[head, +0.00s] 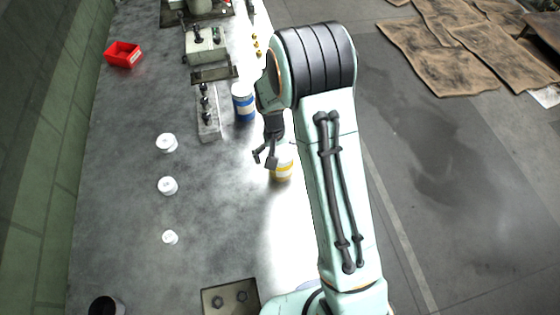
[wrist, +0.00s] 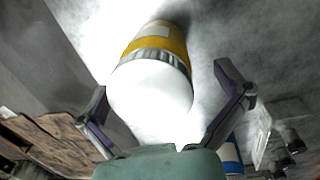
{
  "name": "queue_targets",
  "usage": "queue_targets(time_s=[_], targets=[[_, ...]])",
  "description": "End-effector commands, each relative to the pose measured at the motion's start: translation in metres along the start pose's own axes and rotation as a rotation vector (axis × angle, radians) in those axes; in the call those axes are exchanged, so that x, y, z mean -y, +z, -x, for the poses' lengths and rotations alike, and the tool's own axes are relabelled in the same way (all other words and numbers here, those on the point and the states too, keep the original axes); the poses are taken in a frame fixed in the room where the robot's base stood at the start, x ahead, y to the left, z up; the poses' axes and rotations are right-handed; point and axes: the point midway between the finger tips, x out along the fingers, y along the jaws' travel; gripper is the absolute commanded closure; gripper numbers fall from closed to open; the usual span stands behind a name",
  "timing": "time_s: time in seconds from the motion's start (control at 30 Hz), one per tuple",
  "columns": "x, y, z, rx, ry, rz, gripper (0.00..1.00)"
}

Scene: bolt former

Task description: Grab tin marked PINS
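A white tin with a yellow band (head: 283,172) stands on the grey bench, partly hidden behind my gripper and arm. In the wrist view the yellow-banded tin (wrist: 150,85) lies ahead, between and beyond my spread fingers. A white tin with a blue band (head: 243,103) stands farther up the bench; part of it shows in the wrist view (wrist: 230,155). My gripper (head: 264,160) is open and empty, just left of the yellow-banded tin. No lettering is readable on either tin, so I cannot tell which is marked PINS.
Several white round pieces (head: 167,186) stand along the left of the bench. A grey block with dark bolts (head: 208,120) is beside the blue-banded tin. A red bin (head: 123,54) is at the far left. A plate with two bolts (head: 230,298) is near the front.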

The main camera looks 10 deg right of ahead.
Motion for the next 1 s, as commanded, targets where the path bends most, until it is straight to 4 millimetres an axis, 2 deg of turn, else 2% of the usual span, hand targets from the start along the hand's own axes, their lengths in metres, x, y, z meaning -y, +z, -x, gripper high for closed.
queue_targets(time_s=[0.03, 0.2, 0.67, 0.77, 0.87, 1.0], targets=[[0.0, 0.0, 0.0, 0.0, 0.0, 0.0, 0.19], [0.001, 0.0, 0.0, 0.0, -0.001, 0.001, 0.7], [0.003, 0.001, 0.003, 0.002, -0.006, 0.007, 0.71], [0.002, 0.0, 0.012, 0.001, -0.005, 0.006, 0.72], [-0.001, -0.001, 0.03, -0.004, -0.004, 0.005, 0.72], [-0.005, 0.027, 0.065, -0.006, -0.003, 0.003, 0.72]])
